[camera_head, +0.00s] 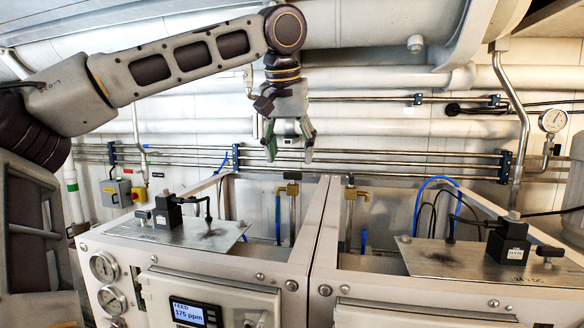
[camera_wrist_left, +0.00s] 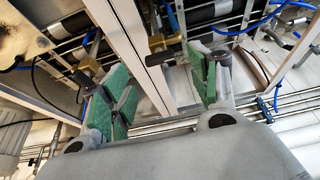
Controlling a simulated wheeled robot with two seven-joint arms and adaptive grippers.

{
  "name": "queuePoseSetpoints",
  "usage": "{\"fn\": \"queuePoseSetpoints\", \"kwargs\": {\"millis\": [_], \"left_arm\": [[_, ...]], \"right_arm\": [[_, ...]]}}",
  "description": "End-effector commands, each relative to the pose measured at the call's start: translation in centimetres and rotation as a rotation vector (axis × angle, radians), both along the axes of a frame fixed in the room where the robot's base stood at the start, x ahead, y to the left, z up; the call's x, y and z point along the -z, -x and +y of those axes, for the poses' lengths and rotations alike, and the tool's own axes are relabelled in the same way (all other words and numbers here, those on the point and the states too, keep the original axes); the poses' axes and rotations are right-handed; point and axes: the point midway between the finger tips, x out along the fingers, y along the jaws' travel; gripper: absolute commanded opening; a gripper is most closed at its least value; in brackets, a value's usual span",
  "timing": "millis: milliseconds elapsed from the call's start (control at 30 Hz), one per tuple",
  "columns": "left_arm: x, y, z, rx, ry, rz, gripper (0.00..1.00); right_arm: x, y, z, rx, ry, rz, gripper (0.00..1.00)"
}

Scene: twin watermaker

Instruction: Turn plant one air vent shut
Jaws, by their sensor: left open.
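Two brass valves stand on pipes inside the open white frames in the head view. The left one (camera_head: 289,188), on the left plant, appears to be the plant one air vent; its handle position is too small to tell. The other brass valve (camera_head: 352,192) is across the middle frame beams. My left gripper (camera_head: 289,152) points down above the left valve, apart from it. Its green-padded fingers are spread and empty. In the left wrist view, the left gripper (camera_wrist_left: 160,82) is open, with a brass valve (camera_wrist_left: 163,43) beyond the gap between its fingers. My right gripper is out of view.
White frame beams (camera_head: 318,225) run between the two valves. Metal plates with black blocks (camera_head: 168,212) (camera_head: 508,240) lie on either side. Horizontal wall pipes (camera_head: 400,155) run behind the gripper. Blue hoses (camera_head: 420,190) hang at right. A display panel (camera_head: 188,312) is at front left.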

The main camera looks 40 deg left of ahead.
Motion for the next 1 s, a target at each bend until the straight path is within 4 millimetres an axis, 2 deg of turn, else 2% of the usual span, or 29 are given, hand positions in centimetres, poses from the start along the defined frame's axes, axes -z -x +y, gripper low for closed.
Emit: {"fn": "queuePoseSetpoints", "kwargs": {"millis": [200, 400, 800, 833, 1000], "left_arm": [[2.6, -0.9, 0.5, 0.001, 0.001, 0.002, 0.61], [4.0, -1.5, 0.8, 0.0, 0.001, 0.0, 0.61], [4.5, -1.6, 0.9, 0.0, 0.001, 0.0, 0.61], [4.5, -1.6, 0.9, 0.0, 0.001, 0.0, 0.59], [4.4, -1.6, 0.9, 0.0, 0.001, 0.0, 0.38]], "right_arm": [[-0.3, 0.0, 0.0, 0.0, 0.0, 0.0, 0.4], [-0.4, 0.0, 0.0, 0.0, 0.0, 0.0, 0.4], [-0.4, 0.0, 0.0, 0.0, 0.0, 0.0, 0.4], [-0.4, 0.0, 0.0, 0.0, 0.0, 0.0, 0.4], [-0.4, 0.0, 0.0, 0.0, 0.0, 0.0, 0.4]]}}
